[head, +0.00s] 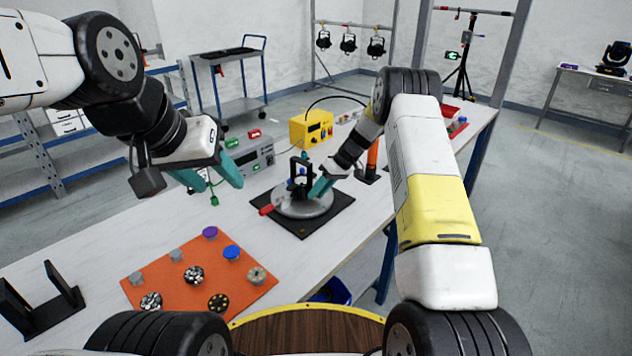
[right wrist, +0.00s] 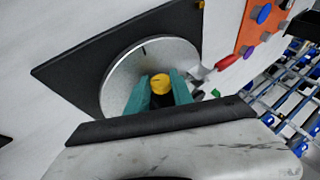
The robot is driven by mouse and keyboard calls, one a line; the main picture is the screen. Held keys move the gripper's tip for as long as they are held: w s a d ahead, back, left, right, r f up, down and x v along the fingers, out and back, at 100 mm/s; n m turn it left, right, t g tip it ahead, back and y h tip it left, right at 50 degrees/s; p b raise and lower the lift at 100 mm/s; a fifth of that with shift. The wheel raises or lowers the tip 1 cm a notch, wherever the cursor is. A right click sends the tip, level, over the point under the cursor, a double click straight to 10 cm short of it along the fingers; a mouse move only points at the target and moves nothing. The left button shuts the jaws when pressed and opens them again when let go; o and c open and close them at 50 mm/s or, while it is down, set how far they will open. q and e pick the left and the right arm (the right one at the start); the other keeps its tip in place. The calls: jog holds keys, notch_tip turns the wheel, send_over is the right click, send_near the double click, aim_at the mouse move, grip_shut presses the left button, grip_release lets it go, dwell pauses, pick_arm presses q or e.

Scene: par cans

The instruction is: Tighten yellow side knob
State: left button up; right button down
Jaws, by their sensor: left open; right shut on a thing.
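The yellow side knob (right wrist: 161,84) shows in the right wrist view between the two teal fingers of my right gripper (right wrist: 160,90), which is shut on it. In the head view my right gripper (head: 321,188) reaches the right side of a black fixture (head: 300,178) on a round grey metal plate (head: 318,207). The knob is hidden there. The plate sits on a black square mat (head: 337,208) and also shows in the right wrist view (right wrist: 120,82). A red handle (head: 266,210) sticks out at the plate's left. My left gripper (head: 212,183) is open and empty, above the table left of the fixture.
An orange mat (head: 180,270) with several knobs lies at the front left, near a black bracket (head: 42,305). A grey instrument (head: 252,157) and a yellow box (head: 311,128) stand behind the fixture. An orange-and-black tool (head: 371,160) stands right of my right gripper.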

jog(key=c, duration=1.1)
grip_release()
jog(key=shift+s+a+n+t+h, duration=0.15)
jog(key=shift+a+n+t+h, duration=0.05)
jog(key=shift+t+h, duration=0.3)
jog(key=shift+s+a+n+t+h, duration=0.1)
jog(key=shift+a+n+t+h, duration=0.1)
jog(key=shift+t+h, duration=0.25)
jog(key=shift+s+r+n+t+h, duration=0.15)
jog(key=shift+n+t+h, duration=0.15)
jog(key=shift+t+h, duration=0.7)
jog(key=s+d+r+m, duration=0.1)
jog(key=s+r, duration=0.4)
jog(key=r, duration=0.3)
jog(key=s+d+r+m+y, duration=0.1)
jog(key=s+d+r, duration=0.1)
jog(key=s+r, duration=0.3)
jog(key=s+d+r+m, duration=0.2)
jog(key=s+r, duration=0.3)
jog(key=r, duration=0.6)
jog(key=shift+s+r+y, duration=0.25)
jog(key=shift+s+y, duration=0.1)
jog(key=shift+s, duration=0.05)
